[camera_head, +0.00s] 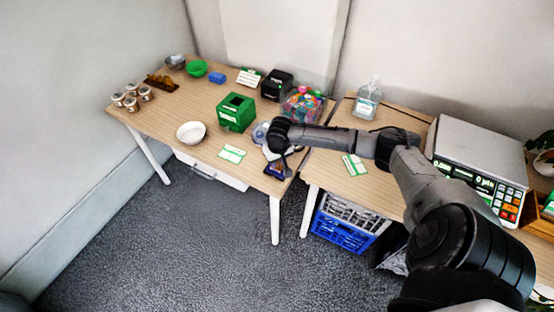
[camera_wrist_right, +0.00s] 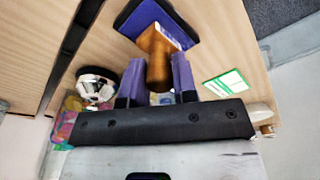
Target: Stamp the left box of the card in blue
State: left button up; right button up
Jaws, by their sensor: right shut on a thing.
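My right gripper (camera_wrist_right: 158,78) is shut on the brown wooden handle of a stamp (camera_wrist_right: 155,42). The stamp is over a blue-purple ink pad with a dark rim (camera_wrist_right: 125,15); I cannot tell whether it touches the pad. In the head view the right gripper (camera_head: 279,158) is at the near right of the left table, and the pad (camera_head: 276,170) shows just below it. The white and green card (camera_head: 232,153) lies flat to the left of the gripper; it also shows in the right wrist view (camera_wrist_right: 228,83). Its boxes are too small to read. My left gripper is not in view.
A white bowl (camera_head: 191,132) and a green box (camera_head: 236,112) stand left of and behind the card. A clear bin of colourful items (camera_head: 303,103) stands behind my right arm. Another green and white card (camera_head: 354,164) lies on the right table, with a scale (camera_head: 480,140) further right.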

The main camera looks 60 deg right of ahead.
dwell(0.6)
jog(key=shift+f+p, duration=0.15)
jog(key=shift+p, duration=0.2)
dwell(0.4)
dwell(0.6)
jog(key=shift+s+r+p, duration=0.1)
jog(key=shift+r+p, duration=0.55)
jog(key=shift+p, duration=0.2)
notch_tip(320, 180, up, 3)
jog(key=p, duration=0.4)
jog(key=shift+r+p, duration=1.45)
jog(key=shift+p, duration=0.5)
